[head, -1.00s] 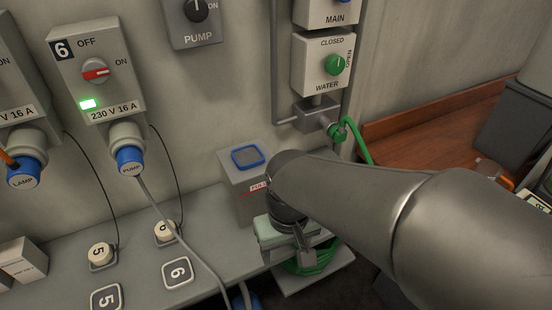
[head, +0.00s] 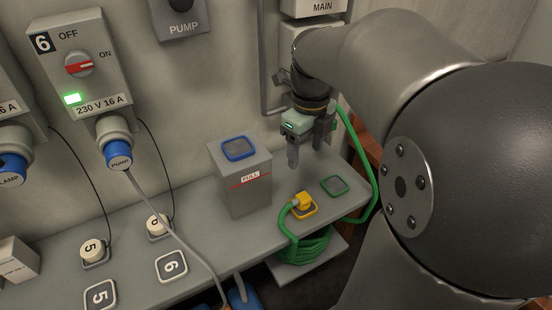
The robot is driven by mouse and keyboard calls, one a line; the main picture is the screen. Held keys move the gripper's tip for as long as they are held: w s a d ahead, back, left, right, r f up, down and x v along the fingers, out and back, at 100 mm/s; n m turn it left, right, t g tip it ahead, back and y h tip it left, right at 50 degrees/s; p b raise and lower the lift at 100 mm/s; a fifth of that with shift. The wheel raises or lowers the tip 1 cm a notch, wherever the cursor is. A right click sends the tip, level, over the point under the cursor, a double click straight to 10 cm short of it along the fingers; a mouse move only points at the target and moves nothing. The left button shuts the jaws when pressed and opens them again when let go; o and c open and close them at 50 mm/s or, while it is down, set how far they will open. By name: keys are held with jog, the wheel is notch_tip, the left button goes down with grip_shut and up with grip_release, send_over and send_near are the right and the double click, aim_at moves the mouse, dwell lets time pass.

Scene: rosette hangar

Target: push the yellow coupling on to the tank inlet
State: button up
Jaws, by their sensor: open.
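The yellow coupling (head: 304,200) sits on a yellow-edged pad on the grey shelf, with a green hose (head: 284,224) running from it. The grey tank (head: 246,188), marked FULL with a red line, stands to its left on the shelf. A blue-rimmed square (head: 239,148) is on the tank's top; I cannot tell for sure whether it is the inlet. My gripper (head: 306,154) is open and empty, fingers pointing down, above and behind the coupling, to the right of the tank. It is apart from both.
A green-edged pad (head: 335,186) lies empty right of the coupling. The coiled green hose (head: 302,248) rests on a lower ledge and rises at the right beside my arm. A grey cable from the PUMP plug (head: 117,156) crosses the shelf at left.

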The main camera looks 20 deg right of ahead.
dwell(0.3)
send_over(303, 197)
jog(key=f, duration=1.1)
jog(key=shift+s+a+f, duration=0.1)
jog(key=shift+a+f, duration=0.2)
jog(key=shift+f, duration=0.3)
jog(key=shift+d+f, duration=0.2)
jog(key=shift+f, duration=1.1)
jog(key=shift+d+f, duration=0.2)
jog(key=shift+f, duration=1.1)
jog(key=c, duration=1)
